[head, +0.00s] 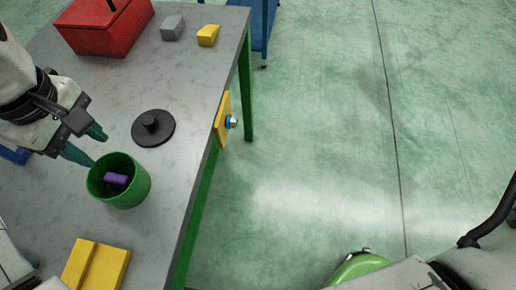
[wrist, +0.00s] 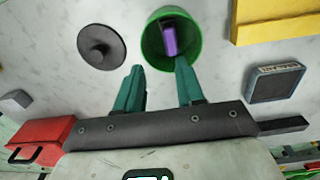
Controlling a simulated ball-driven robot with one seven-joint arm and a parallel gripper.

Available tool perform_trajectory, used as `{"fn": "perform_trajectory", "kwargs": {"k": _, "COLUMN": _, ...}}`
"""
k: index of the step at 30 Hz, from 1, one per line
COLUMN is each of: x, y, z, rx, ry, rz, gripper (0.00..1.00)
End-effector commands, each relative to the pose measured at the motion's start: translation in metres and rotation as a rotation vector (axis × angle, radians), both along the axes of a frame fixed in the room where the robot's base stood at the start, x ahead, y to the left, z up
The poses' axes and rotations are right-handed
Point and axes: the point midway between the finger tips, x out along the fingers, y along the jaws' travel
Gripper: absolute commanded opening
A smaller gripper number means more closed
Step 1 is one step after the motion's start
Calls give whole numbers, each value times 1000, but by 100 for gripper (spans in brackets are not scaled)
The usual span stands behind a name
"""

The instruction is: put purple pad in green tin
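The green tin (head: 130,192) stands open on the grey table in the head view, and it also shows in the wrist view (wrist: 151,46). The purple pad (head: 116,180) lies inside the tin; it also shows in the wrist view (wrist: 170,40). My gripper (head: 88,147) is beside the tin on its upper left, with its teal fingers apart and nothing between them. In the wrist view my gripper (wrist: 160,75) also shows open and empty, the right fingertip close to the tin's rim. I cannot tell whether it touches the rim.
A black lid with a knob (head: 153,128) lies beside the tin. A red box (head: 104,27), a grey block (head: 172,28) and a yellow block (head: 208,35) are at the back. A yellow piece (head: 95,266) lies at the front. A blue box (wrist: 274,82) lies to one side.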

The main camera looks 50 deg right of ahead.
Motion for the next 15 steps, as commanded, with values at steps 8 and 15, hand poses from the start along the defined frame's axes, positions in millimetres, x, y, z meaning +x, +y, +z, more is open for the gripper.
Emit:
{"fn": "perform_trajectory", "kwargs": {"k": 8, "x": 30, "y": -140, "z": -49, "rx": -146, "ry": -177, "rz": -261, "gripper": 38}}
{"fn": "perform_trajectory", "kwargs": {"k": 15, "x": 18, "y": -251, "z": -93, "rx": -253, "ry": -309, "rz": -397, "gripper": 38}}
